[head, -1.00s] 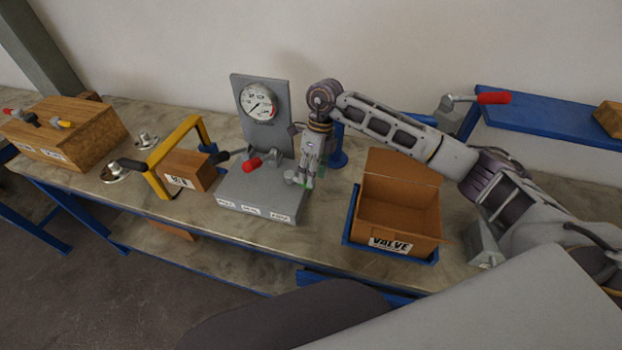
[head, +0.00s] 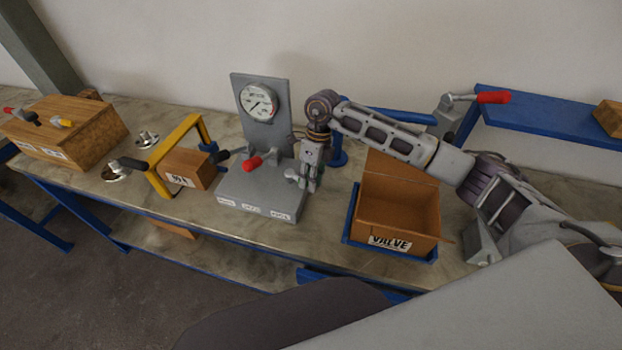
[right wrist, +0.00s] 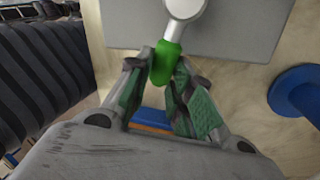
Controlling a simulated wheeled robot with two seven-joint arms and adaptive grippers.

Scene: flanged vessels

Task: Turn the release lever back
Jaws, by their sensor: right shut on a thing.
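The release lever (right wrist: 167,60) has a green grip on a grey metal arm, seen at the top of the right wrist view. Its pivot (head: 292,175) stands at the right end of the grey gauge stand (head: 250,195). My right gripper (head: 312,186) is at that end of the stand, pointing down. In the right wrist view its green-padded fingers (right wrist: 167,88) are shut on the lever's grip, one on each side. In the head view the fingers hide most of the grip. My left gripper is not in view.
An open VALVE carton (head: 400,205) stands just right of my gripper. A yellow frame (head: 155,180) with a small box (head: 190,170) is left of the stand. A blue post (head: 338,158) stands behind.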

